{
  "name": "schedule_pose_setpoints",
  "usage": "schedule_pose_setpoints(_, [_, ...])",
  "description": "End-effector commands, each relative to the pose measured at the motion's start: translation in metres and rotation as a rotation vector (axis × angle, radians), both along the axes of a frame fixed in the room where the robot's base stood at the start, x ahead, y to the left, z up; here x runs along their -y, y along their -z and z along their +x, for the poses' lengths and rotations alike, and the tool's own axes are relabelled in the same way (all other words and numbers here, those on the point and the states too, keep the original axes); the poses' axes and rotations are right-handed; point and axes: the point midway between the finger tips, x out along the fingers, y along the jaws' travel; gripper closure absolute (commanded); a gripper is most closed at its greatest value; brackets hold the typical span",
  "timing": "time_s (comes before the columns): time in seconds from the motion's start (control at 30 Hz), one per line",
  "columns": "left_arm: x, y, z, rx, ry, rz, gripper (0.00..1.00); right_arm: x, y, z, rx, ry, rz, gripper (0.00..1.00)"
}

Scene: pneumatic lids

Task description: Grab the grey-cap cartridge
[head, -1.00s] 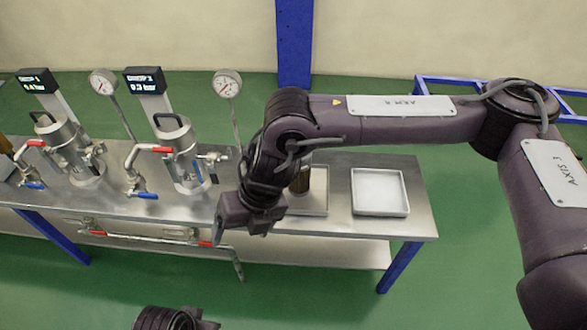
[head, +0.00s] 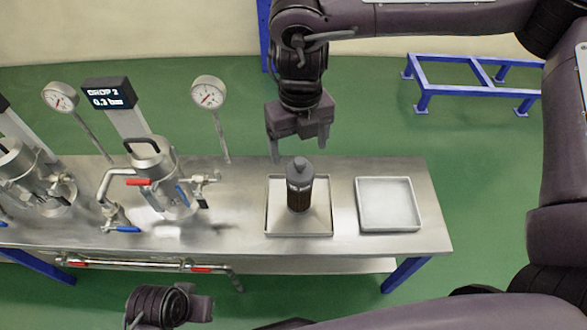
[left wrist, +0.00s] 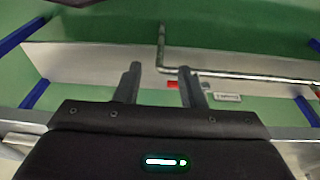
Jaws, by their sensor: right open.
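The grey-cap cartridge (head: 299,196) stands upright in the left one of two shallow trays (head: 273,227) on the steel bench. It has a dark brown body and a grey cap. My right gripper (head: 299,152) is open and empty, pointing down. In the picture it is just above the cap; the depth gap is hard to judge. My left gripper (left wrist: 160,72) shows in the left wrist view with its fingers apart and nothing between them. Part of my left arm shows at the bottom of the head view.
An empty pale tray (head: 390,205) lies to the right of the cartridge's tray. To the left stands a metal vessel (head: 155,180) with a handled lid, valves, a gauge (head: 208,94) and a display (head: 107,97) reading about 0.3 bar. A pipe (head: 150,264) runs along the bench front.

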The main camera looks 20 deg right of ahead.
Motion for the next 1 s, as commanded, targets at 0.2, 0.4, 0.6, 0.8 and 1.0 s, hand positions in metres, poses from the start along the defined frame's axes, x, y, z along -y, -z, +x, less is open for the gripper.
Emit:
schedule_pose_setpoints(0.2, [0.005, 0.003, 0.002, 0.024, 0.009, -0.012, 0.64, 0.001, 0.023, -0.001, -0.004, 0.001, -0.002, 0.21])
schedule_pose_setpoints(0.4, [0.011, 0.007, 0.005, 0.057, 0.021, -0.030, 0.64, 0.003, 0.050, -0.001, -0.003, 0.000, -0.003, 0.21])
schedule_pose_setpoints(0.6, [0.018, 0.007, 0.008, 0.090, 0.032, -0.048, 0.64, 0.004, 0.074, 0.000, -0.001, 0.001, -0.002, 0.21])
schedule_pose_setpoints(0.8, [0.019, 0.006, 0.008, 0.096, 0.034, -0.053, 0.64, 0.004, 0.077, 0.000, -0.001, 0.002, -0.001, 0.21])
schedule_pose_setpoints(1.0, [0.019, 0.006, 0.008, 0.096, 0.034, -0.053, 0.64, 0.004, 0.077, 0.000, -0.001, 0.002, -0.001, 0.35])
